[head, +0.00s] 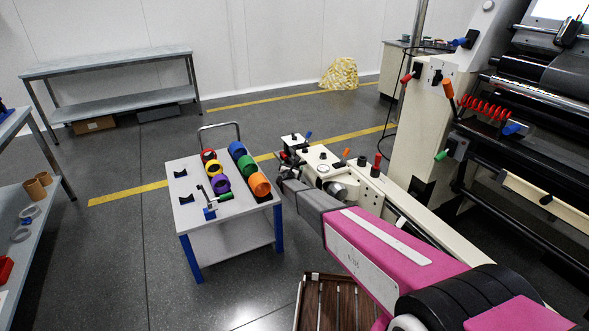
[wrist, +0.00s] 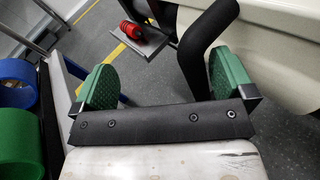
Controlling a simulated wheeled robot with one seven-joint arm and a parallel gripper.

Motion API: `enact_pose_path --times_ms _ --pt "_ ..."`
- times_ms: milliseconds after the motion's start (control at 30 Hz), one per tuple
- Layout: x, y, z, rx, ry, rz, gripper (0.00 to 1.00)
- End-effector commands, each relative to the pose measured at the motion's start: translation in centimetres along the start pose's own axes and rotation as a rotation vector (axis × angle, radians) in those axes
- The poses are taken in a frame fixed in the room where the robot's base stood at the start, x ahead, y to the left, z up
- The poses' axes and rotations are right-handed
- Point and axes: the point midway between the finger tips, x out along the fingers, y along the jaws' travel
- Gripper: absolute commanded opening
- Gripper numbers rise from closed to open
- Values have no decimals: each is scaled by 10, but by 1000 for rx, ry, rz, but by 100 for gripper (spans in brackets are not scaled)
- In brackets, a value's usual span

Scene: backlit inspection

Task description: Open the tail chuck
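My gripper (wrist: 163,78) is open, with its two green pads wide apart. A black bent bar (wrist: 205,45) stands just beyond the pads, close to the right one; I cannot tell if they touch. A red ribbed knob (wrist: 130,28) shows farther off on a small grey plate. In the head view my arm reaches to a cream machine unit (head: 320,163) with black, red and orange knobs, and hides part of it. I cannot tell for certain which part is the tail chuck or whether it is open.
A white cart (head: 228,238) with coloured rolls stands left of the unit; blue and green rolls (wrist: 18,140) are near my gripper's left side. A tall machine (head: 520,130) with rollers fills the right. A brown slatted box (head: 335,300) lies in front.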

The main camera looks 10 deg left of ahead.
Motion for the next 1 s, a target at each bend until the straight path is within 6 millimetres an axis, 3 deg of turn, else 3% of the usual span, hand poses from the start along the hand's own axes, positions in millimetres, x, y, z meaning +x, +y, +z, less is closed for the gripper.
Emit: enact_pose_path --times_ms 33,67,133,333,567,867,1000 --pt "-28 36 49 -226 -142 92 82" --pt "-33 39 51 -227 -143 92 82" --pt "-42 47 54 -226 -141 92 48" --pt "-59 62 58 -223 -136 89 48" --pt "-65 68 58 -222 -133 86 48" --pt "-64 67 58 -219 -131 84 48" --pt "-67 49 65 -166 -124 51 48"
